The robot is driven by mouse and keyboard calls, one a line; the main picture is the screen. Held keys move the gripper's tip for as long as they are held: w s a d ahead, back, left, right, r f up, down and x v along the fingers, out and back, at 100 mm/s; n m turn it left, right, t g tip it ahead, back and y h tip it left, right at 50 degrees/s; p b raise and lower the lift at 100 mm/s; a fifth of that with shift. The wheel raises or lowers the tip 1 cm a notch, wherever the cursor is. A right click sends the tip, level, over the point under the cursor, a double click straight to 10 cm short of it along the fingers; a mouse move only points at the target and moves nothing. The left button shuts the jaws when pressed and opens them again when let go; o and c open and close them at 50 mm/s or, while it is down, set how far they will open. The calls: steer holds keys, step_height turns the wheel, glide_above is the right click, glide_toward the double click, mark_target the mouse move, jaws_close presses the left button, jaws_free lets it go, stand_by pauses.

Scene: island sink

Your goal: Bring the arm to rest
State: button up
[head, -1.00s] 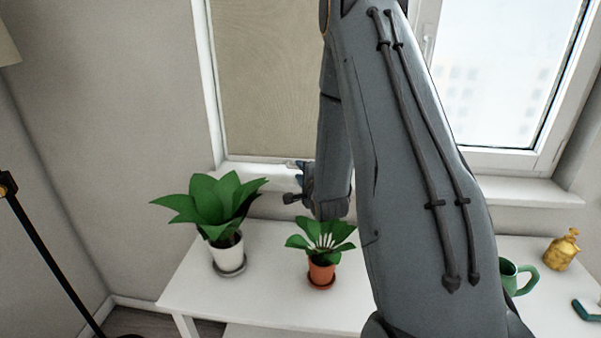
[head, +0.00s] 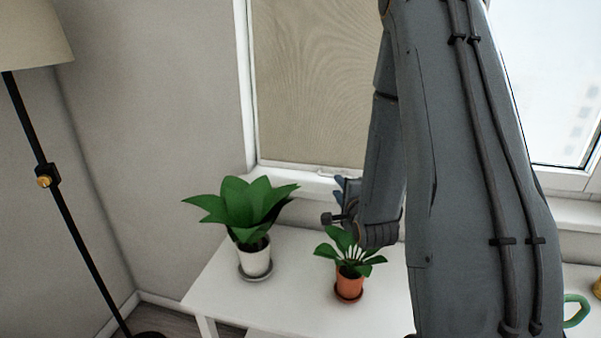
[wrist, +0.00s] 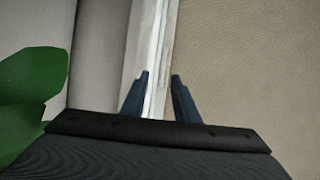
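My arm reaches down across the right half of the head view, its large grey link in front of the window. My gripper (wrist: 159,82) shows in the wrist view as two dark blue fingertips set apart with nothing between them. Behind them are the white window frame (wrist: 155,40) and the beige blind (wrist: 240,60). In the head view a fingertip of my gripper (head: 339,184) shows near the sill, mostly hidden by the wrist. The wrist appears just above the small plant (head: 349,262) in the terracotta pot.
A larger plant (head: 243,215) in a white pot stands on the white table (head: 215,290). A floor lamp (head: 62,205) stands at the left. A green mug (head: 576,311) is partly hidden at the right. The table's front left is clear.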

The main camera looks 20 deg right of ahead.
steer(key=s+a+f+n+g+y, duration=0.25)
steer(key=s+a+n+g, duration=0.45)
steer(key=a+n, duration=0.35)
steer(key=s+a+n+g, duration=0.3)
steer(key=s+a+n, duration=0.1)
steer(key=s, duration=0.4)
steer(key=s+a+n+g, duration=0.4)
steer(key=s+n, duration=0.2)
steer(key=s, duration=0.3)
steer(key=shift+r+n, duration=0.3)
steer(key=shift+n, duration=0.05)
steer(key=shift+o, duration=0.4)
steer(key=shift+s+y, duration=0.1)
steer(key=shift+y, duration=0.15)
stand_by(0.8)
